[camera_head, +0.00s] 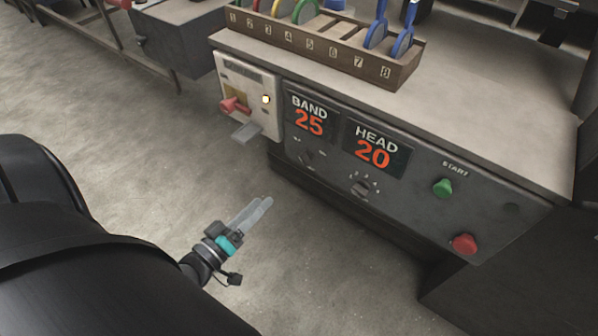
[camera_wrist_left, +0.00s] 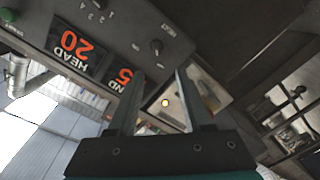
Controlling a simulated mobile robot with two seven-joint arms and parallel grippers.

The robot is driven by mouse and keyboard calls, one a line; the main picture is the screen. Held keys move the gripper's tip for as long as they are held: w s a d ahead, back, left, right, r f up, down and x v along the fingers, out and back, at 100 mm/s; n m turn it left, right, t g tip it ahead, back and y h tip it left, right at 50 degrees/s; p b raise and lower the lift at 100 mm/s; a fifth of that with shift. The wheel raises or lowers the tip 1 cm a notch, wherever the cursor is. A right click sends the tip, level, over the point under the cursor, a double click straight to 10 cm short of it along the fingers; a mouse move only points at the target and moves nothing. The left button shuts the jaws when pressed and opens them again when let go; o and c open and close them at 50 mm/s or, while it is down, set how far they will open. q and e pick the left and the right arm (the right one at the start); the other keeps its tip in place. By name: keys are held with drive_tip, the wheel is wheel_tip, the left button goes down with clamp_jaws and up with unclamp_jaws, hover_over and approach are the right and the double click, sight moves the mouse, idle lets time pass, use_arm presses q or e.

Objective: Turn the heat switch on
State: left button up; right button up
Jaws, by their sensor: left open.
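The heat switch (camera_head: 306,157) is a small dark knob on the grey control panel, below the "BAND 25" display (camera_head: 309,117). It also shows in the left wrist view (camera_wrist_left: 155,46), with small white lettering around it. Its exact setting is too small to read for certain. My left gripper (camera_head: 261,204) is open and empty, in front of the panel and below and left of the knob, apart from it. In the left wrist view its two fingers (camera_wrist_left: 160,74) are spread, with the knob just beyond and above the gap. My right gripper is not in view.
A pale box with a red lever (camera_head: 235,105) and a lit lamp (camera_head: 266,99) sticks out left of the panel. A dial (camera_head: 360,187), a green button (camera_head: 443,187) and a red button (camera_head: 464,243) lie right of the knob. The floor before the panel is clear.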

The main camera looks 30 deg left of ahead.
use_arm(q)
drive_tip(key=b, duration=0.5)
approach(301, 160)
drive_tip(key=w, duration=0.6)
drive_tip(key=shift+w+d+f, duration=0.2)
drive_tip(key=shift+w+d, duration=0.05)
drive_tip(key=shift+w, duration=0.45)
drive_tip(key=shift+w+d, duration=0.1)
drive_tip(key=shift+w, duration=0.65)
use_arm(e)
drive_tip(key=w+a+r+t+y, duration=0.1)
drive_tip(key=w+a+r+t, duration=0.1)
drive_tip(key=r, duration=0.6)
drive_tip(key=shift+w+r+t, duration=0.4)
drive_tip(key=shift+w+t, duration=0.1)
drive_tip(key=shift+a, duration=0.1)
use_arm(q)
drive_tip(key=shift+c, duration=0.2)
clamp_jaws()
